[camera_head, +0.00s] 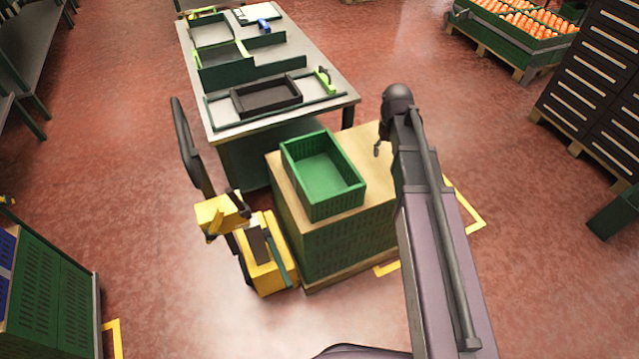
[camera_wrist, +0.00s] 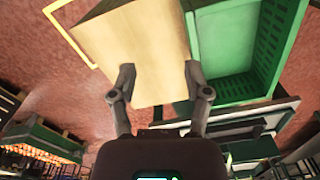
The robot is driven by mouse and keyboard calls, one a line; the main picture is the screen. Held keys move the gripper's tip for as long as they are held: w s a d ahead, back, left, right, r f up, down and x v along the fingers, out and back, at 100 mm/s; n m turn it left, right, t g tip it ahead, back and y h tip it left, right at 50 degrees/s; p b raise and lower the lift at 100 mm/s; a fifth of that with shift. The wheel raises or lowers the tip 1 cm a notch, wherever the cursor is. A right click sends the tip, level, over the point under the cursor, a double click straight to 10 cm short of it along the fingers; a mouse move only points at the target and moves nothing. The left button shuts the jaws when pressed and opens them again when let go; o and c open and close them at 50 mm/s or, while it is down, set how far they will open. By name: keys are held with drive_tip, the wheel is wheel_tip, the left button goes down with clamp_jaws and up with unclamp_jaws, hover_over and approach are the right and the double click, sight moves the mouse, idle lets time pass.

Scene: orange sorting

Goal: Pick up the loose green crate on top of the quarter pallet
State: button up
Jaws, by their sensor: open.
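The loose green crate (camera_head: 322,173) is empty and sits upright on the wooden top (camera_head: 376,150) of the quarter pallet stack, toward its left side. The stack's green sides (camera_head: 345,245) stand below the top. In the wrist view the crate (camera_wrist: 264,50) is at the upper right, beside the bare wooden top (camera_wrist: 135,50). My gripper (camera_wrist: 160,80) is open and empty, with its fingers apart in front of the bare wood. The right finger is close to the crate's near wall in the picture; I cannot tell whether they touch.
A yellow pallet jack (camera_head: 262,255) stands against the stack's left side. A work table (camera_head: 342,88) with a black tray (camera_head: 266,97) is behind. Stacked dark crates (camera_head: 590,85) and an orange-filled bin (camera_head: 520,25) are at the right. The red floor in front is clear.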

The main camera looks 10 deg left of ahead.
sight(345, 154)
drive_tip(key=w+a+f+n+b, duration=0.1)
drive_tip(key=w+a+f, duration=0.1)
drive_tip(key=w+a, duration=0.1)
drive_tip(key=w+a+f+n+b, duration=0.1)
drive_tip(key=w+a+f+b, duration=0.1)
drive_tip(key=w+a, duration=0.2)
drive_tip(key=w+a+f+n+b, duration=0.1)
drive_tip(key=w+a+f, duration=0.1)
drive_tip(key=w+a, duration=0.2)
drive_tip(key=shift+a, duration=0.7)
wheel_tip(345, 154, down, 8)
drive_tip(key=b, duration=0.9)
drive_tip(key=shift+s+f, duration=0.1)
drive_tip(key=shift+f, duration=0.15)
drive_tip(key=shift+f, duration=0.15)
drive_tip(key=shift+s+f+b, duration=0.15)
drive_tip(key=shift+f+b, duration=2.3)
drive_tip(key=shift+b, duration=0.15)
